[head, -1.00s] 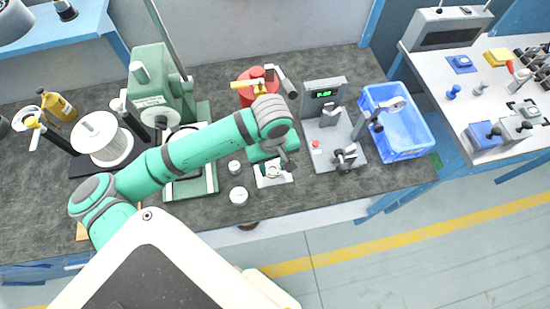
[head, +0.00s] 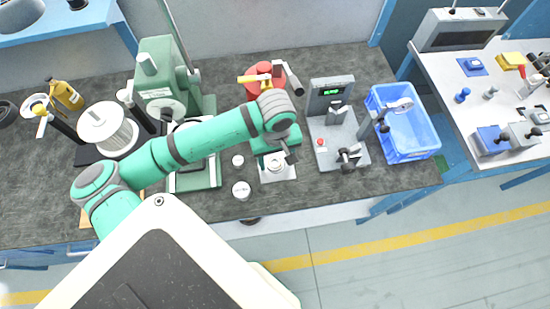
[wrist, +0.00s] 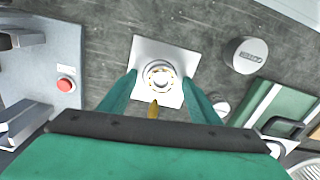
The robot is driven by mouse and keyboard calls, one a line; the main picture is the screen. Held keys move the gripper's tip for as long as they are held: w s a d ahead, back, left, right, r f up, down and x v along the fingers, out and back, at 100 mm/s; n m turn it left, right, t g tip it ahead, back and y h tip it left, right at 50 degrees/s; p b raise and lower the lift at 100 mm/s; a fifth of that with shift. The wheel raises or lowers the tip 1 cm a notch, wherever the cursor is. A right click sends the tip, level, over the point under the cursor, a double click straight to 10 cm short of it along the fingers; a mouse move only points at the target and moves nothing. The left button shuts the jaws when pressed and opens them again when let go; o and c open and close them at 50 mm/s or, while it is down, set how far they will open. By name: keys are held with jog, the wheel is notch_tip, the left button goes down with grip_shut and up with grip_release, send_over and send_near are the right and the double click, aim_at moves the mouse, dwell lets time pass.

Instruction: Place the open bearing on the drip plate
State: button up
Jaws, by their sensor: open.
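The open bearing (wrist: 159,76) is a pale metal ring with a gold-toned band of balls. In the wrist view it lies flat near the middle of the square, light drip plate (wrist: 146,47). In the head view the plate (head: 288,174) lies near the bench's front edge, with the bearing (head: 276,165) on it. My gripper (wrist: 160,82) is over the plate with its two teal fingers apart, one on each side of the bearing. Gaps show between the fingers and the bearing. A small brass-coloured tip (wrist: 154,108) shows near the bearing; what it belongs to is unclear.
A labelled round tin (head: 241,190) and a smaller white one (head: 238,160) stand left of the plate. A grey fixture with a red button (head: 320,142) stands close on the right, then a blue crate (head: 409,155). A green press (head: 160,75) stands back left.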

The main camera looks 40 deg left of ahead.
aim_at(276, 165)
jog(key=shift+r, duration=0.15)
notch_tip(276, 165, up, 12)
dwell(0.4)
dwell(0.5)
